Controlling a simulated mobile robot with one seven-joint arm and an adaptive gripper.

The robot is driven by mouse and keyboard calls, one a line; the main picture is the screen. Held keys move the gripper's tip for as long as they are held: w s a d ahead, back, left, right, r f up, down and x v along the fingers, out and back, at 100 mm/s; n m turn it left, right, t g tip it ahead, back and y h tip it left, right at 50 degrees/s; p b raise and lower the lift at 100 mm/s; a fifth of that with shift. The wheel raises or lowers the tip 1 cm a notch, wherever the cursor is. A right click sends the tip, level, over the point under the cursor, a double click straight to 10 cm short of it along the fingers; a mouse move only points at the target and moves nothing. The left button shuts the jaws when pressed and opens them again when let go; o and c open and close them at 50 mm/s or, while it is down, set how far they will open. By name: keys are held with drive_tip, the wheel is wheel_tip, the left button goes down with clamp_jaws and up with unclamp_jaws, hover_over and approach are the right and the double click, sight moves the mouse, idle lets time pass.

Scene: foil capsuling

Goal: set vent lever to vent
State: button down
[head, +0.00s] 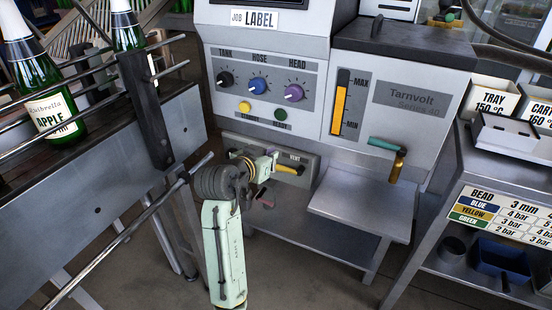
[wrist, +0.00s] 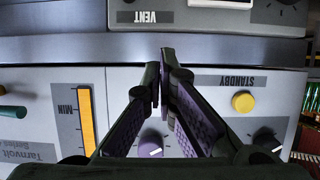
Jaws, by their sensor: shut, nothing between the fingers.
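The vent lever shows in the head view as a yellow handle (head: 288,168) on the low grey panel of the machine, beside the VENT label (head: 294,157). My gripper (head: 272,161) is in front of that panel, close to the left end of the handle, and hides part of the panel. I cannot tell from the head view whether they touch. In the wrist view my gripper (wrist: 162,78) has its fingertips together with nothing between them. The VENT label (wrist: 140,17) is upside down there, at the top edge. The yellow handle is not visible in the wrist view.
Above the panel are the TANK, HOSE and HEAD knobs (head: 258,86), with yellow and green buttons below. A metal shelf (head: 360,205) juts out at right, under a teal-handled tool (head: 388,147). A conveyor with bottles (head: 47,110) stands at left.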

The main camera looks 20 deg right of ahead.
drive_tip(key=p, duration=0.2)
hover_over(289, 169)
drive_tip(key=a, duration=0.2)
wheel_tip(289, 169, down, 3)
drive_tip(key=f, duration=0.2)
drive_tip(key=shift+w+f, duration=0.3)
drive_tip(key=shift+f, duration=0.85)
